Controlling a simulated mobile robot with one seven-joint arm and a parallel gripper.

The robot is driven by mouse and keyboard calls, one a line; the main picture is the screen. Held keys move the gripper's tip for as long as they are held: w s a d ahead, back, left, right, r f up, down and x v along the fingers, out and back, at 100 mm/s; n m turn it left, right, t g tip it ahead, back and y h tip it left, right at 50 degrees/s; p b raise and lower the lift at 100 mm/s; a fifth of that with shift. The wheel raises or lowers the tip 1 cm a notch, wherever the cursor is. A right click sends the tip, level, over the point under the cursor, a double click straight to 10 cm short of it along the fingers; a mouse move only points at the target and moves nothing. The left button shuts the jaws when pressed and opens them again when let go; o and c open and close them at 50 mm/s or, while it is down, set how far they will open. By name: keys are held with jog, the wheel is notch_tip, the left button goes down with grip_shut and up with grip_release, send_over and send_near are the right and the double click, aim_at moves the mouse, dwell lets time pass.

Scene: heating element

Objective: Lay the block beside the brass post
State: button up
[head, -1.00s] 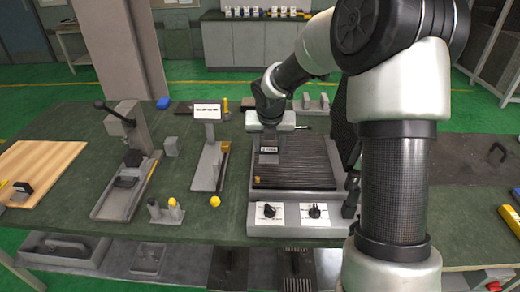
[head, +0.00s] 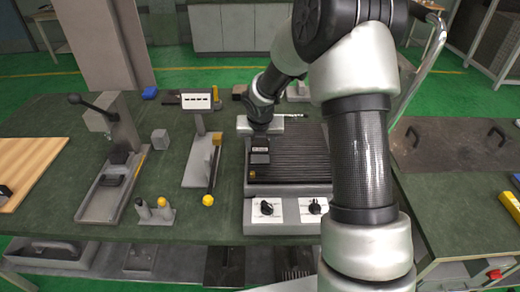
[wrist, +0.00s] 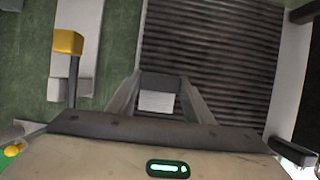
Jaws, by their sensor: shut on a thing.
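A dark block (head: 260,156) with a pale label is in my gripper (head: 259,148), over the left part of the ribbed heating plate (head: 305,165). In the wrist view the block (wrist: 158,96) shows grey with a white label between the two fingers, with the plate's ribs beyond it. A small brass post (head: 252,174) stands near the plate's front left corner, just in front of the block. I cannot tell whether the block touches the plate. The brass post is not clear in the wrist view.
Two black knobs (head: 266,208) are on the plate's front panel. A lever press (head: 112,150) stands farther left. The plate's right side is partly behind my arm.

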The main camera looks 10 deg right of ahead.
jog(key=shift+f, duration=0.6)
jog(key=shift+f, duration=0.15)
jog(key=o, duration=1.1)
